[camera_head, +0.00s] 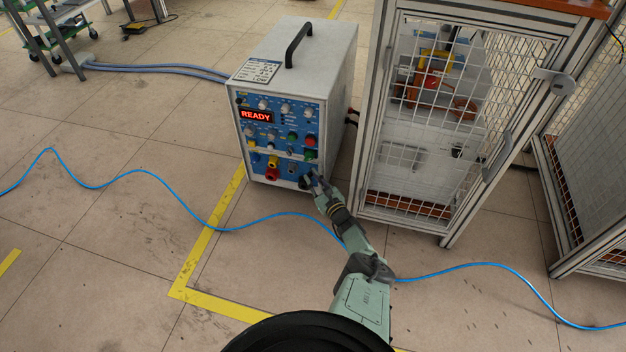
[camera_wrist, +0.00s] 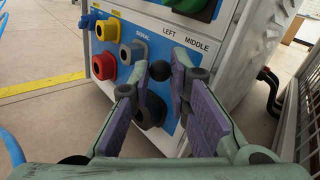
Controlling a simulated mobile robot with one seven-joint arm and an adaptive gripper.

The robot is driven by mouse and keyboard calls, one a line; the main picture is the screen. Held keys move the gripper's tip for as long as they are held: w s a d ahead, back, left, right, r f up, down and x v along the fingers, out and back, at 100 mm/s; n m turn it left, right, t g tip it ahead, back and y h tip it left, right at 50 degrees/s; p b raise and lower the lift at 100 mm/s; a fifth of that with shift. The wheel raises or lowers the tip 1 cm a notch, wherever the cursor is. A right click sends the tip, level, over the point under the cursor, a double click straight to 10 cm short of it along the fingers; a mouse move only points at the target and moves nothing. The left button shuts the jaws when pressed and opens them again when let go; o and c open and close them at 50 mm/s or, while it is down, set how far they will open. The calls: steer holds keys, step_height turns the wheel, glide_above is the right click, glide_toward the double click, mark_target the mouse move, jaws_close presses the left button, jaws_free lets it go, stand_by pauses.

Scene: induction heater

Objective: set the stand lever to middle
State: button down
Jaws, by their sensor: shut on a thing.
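The stand lever (camera_wrist: 150,110) is a black lever low on the blue front panel, below the printed words LEFT and MIDDLE. In the wrist view it lies between the purple-padded fingers of my gripper (camera_wrist: 160,78), which is shut on it. The fingers partly cover it, so I cannot tell its exact setting. In the head view my gripper (camera_head: 313,181) reaches the lower right corner of the panel on the induction heater (camera_head: 290,115), a grey box whose red display reads READY. The lever is mostly hidden there.
A caged frame (camera_head: 420,130) stands close at the right of the heater. Red, yellow and grey connectors (camera_wrist: 104,66) sit left of the lever. A blue cable (camera_head: 255,220) crosses the floor under my arm. The floor at the left front is otherwise open.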

steer(key=c, duration=1.5)
jaws_free()
steer(key=v, duration=1.2)
steer(key=shift+w+a+r, duration=0.1)
